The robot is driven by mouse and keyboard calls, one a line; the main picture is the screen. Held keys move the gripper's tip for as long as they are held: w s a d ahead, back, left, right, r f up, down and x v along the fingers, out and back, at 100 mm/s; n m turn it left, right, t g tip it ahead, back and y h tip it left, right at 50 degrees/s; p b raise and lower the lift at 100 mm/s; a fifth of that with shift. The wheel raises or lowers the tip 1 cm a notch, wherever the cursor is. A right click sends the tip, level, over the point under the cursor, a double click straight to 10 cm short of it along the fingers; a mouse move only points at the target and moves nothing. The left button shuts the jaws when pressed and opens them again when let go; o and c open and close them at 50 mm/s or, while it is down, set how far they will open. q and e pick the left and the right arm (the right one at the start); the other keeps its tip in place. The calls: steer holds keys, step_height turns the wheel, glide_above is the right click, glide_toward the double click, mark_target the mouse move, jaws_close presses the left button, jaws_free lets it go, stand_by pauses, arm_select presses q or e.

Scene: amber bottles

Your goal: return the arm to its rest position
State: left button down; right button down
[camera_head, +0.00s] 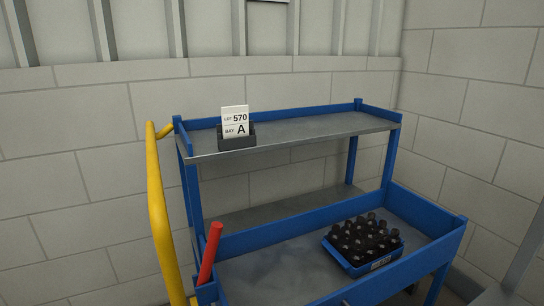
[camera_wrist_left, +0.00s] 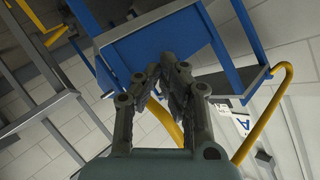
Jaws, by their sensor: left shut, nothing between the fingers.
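My left gripper (camera_wrist_left: 166,78) shows in the left wrist view with its two dark fingers together at the tips and nothing between them. It is not in the head view, so its distance from the cart cannot be told there. Part of the blue cart (camera_wrist_left: 165,48) appears tilted beyond the fingers. My right gripper is in neither view. In the head view, dark bottles (camera_head: 362,236) stand packed in a small blue crate (camera_head: 343,262) on the lower deck of the cart.
The blue cart (camera_head: 262,239) has a grey upper shelf (camera_head: 300,130) bearing a bay A sign (camera_head: 235,120). A yellow handle (camera_head: 158,210) and a red rod (camera_head: 210,252) rise at its left end. Block walls (camera_head: 70,180) stand behind. The lower deck is clear left of the crate.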

arm_select(q)
steer(key=s+a+f+n+g+y, duration=0.1)
steer(key=s+f+n+g+y, duration=0.15)
steer(key=s+f, duration=0.55)
steer(key=s+a+f+n+g+y, duration=0.2)
steer(key=s+f+n+g, duration=0.15)
steer(key=s+f, duration=0.45)
steer(key=s+f+n+g, duration=0.2)
steer(key=s, duration=0.7)
steer(key=s+f+n+g, duration=0.3)
steer(key=s, duration=0.7)
steer(key=shift+d+g+y, duration=0.15)
steer(key=shift+g+y, duration=0.15)
steer(key=shift+y, duration=0.05)
steer(key=shift+f, duration=0.1)
